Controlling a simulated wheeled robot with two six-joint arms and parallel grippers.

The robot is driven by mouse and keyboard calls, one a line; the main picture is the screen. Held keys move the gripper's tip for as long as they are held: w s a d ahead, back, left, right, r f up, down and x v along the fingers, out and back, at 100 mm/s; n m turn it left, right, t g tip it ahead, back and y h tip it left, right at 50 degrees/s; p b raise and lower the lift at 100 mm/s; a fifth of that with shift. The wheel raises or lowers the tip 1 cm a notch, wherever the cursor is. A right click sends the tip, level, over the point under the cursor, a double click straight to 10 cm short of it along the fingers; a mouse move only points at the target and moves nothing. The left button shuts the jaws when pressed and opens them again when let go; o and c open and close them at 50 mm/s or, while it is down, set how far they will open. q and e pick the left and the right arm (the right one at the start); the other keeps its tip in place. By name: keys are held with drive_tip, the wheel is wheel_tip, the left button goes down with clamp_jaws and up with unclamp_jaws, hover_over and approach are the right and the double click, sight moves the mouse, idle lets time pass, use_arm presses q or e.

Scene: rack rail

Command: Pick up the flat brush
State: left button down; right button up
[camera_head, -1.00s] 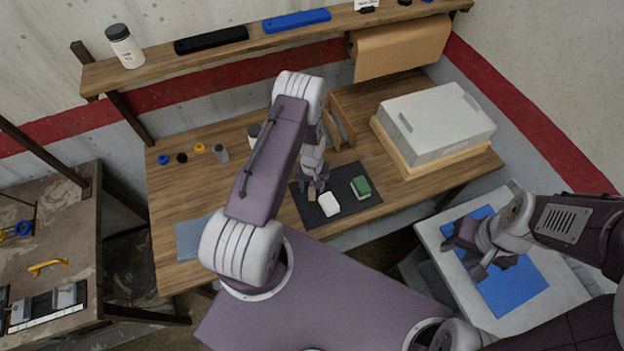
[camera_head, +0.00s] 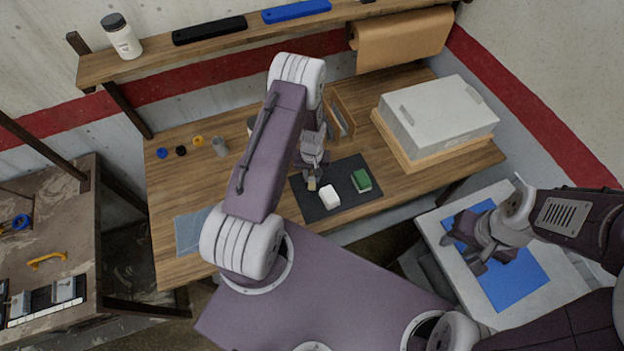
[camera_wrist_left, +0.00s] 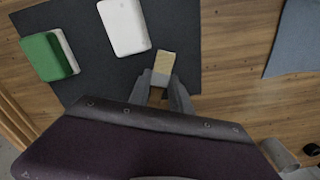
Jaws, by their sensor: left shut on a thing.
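The flat brush (camera_head: 311,184) shows as a small tan block with a grey band at the left end of the dark mat (camera_head: 338,203). My left gripper (camera_head: 312,178) is shut on it. In the left wrist view the tan end of the brush (camera_wrist_left: 165,63) sticks out past the fingertips (camera_wrist_left: 160,80), over the mat's edge. The rest of the brush is hidden by the fingers. My right gripper (camera_head: 462,256) is over the blue sheet on the white table at the right; its fingers look apart and empty.
A white block (camera_head: 329,197) and a green-and-white block (camera_head: 361,181) lie on the mat beside the brush. A wooden holder (camera_head: 341,115) stands behind the left gripper. A large grey case (camera_head: 438,118) stands at right.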

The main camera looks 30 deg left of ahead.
use_arm(q)
drive_tip(key=s+d+r+b, duration=0.1)
drive_tip(key=d+r+b, duration=0.2)
drive_tip(key=d+r, duration=0.5)
drive_tip(key=d, duration=0.3)
drive_tip(key=shift+d, duration=0.3)
drive_tip(key=shift+s+r, duration=0.1)
